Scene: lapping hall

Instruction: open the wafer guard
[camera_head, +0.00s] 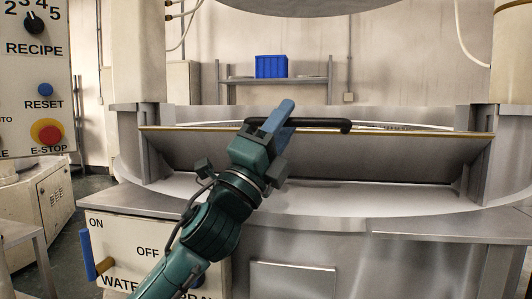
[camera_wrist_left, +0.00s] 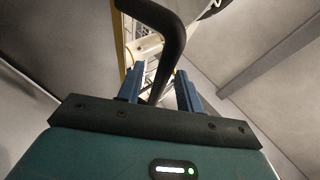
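The wafer guard (camera_head: 385,158) is a wide grey panel with a thin yellowish top edge, slanting across the front opening of the machine. Its black bar handle (camera_head: 320,123) runs along the top edge. My left gripper (camera_head: 283,115), with blue fingers, is at the handle and covers part of it. In the left wrist view the black handle (camera_wrist_left: 172,48) bends down and passes between the two fingers (camera_wrist_left: 160,90). The fingers stand apart, with a gap showing beside the bar. The right gripper is not in view.
A control panel with a red E-STOP button (camera_head: 47,133) hangs at the left. A lower box marked ON and OFF (camera_head: 125,235) with a blue-ended lever (camera_head: 88,255) stands beside my arm. A blue crate (camera_head: 271,66) sits on a back shelf.

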